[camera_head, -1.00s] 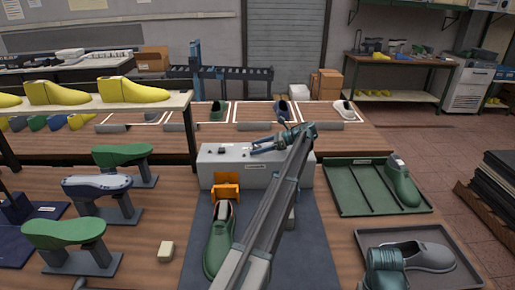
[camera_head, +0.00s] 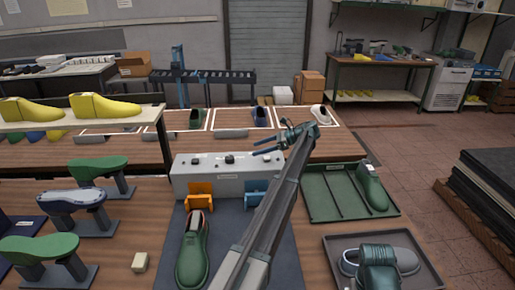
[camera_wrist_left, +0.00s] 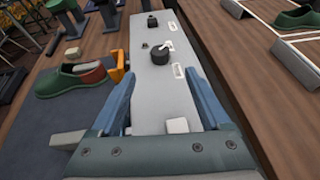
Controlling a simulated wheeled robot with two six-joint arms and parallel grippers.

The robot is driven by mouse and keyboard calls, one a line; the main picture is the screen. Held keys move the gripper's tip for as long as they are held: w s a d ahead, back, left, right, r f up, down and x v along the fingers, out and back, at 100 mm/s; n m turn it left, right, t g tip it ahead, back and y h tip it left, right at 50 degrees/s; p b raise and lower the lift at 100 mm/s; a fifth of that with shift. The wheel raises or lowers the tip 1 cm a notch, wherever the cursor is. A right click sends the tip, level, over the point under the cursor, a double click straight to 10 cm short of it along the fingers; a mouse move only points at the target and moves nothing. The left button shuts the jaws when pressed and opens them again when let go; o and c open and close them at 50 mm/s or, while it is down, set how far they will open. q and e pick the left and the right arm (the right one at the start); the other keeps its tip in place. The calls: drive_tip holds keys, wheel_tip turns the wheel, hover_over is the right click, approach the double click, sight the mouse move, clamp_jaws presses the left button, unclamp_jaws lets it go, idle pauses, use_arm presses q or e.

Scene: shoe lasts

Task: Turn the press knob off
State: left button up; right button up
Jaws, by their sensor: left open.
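The press console (camera_head: 225,178) is a long pale grey box behind the blue mat. A dark round knob (camera_head: 229,159) stands mid-top; in the left wrist view the knob (camera_wrist_left: 160,58) has a white pointer mark. Another dark knob (camera_head: 195,160) stands towards the left end, also in the wrist view (camera_wrist_left: 152,20). My left gripper (camera_head: 258,147) is open above the console's right part, fingers pointing left. In the wrist view its blue fingers (camera_wrist_left: 157,68) lie either side of the middle knob's line, with the knob beyond the tips, apart from them. My right gripper is not seen clearly.
An orange clamp (camera_head: 200,193) and a blue clamp (camera_head: 255,192) stand before the console. A green shoe (camera_head: 193,252) lies on the mat (camera_head: 222,265). A green tray (camera_head: 320,195) is to the right. A small white block (camera_wrist_left: 177,126) sits on the console between the fingers.

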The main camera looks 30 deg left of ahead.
sight(229, 157)
use_arm(q)
drive_tip(key=s+a+n+h+p, duration=0.1)
drive_tip(key=a+p, duration=0.1)
drive_tip(key=s+a+n+t+h+p, duration=0.1)
drive_tip(key=s+a+p, duration=0.1)
drive_tip(key=s+a+t+h+p, duration=0.1)
drive_tip(key=s+a+p, duration=0.1)
drive_tip(key=p, duration=0.1)
drive_tip(key=shift+s+r+n+h, duration=0.1)
drive_tip(key=shift+r+n+h, duration=0.2)
drive_tip(key=shift+n+h, duration=0.1)
drive_tip(key=s+a+n+h+p, duration=0.1)
drive_tip(key=p, duration=0.1)
drive_tip(key=s+n+t+h+p, duration=0.1)
drive_tip(key=s+a+r+n+t+h+p, duration=0.1)
drive_tip(key=p, duration=0.1)
drive_tip(key=shift+s+a+n+p, duration=0.25)
drive_tip(key=shift+a+n+p, duration=0.05)
drive_tip(key=shift+a, duration=0.05)
wheel_tip(229, 157, up, 7)
drive_tip(key=s+a+n+t+h+p, duration=0.2)
drive_tip(key=n+t+h+p, duration=0.2)
drive_tip(key=n+t+p, duration=0.2)
drive_tip(key=shift+s+n+h+p, duration=0.35)
drive_tip(key=shift+n+p, duration=0.55)
drive_tip(key=shift+n, duration=0.3)
drive_tip(key=shift+w+f, duration=0.1)
drive_tip(key=shift+f, duration=0.05)
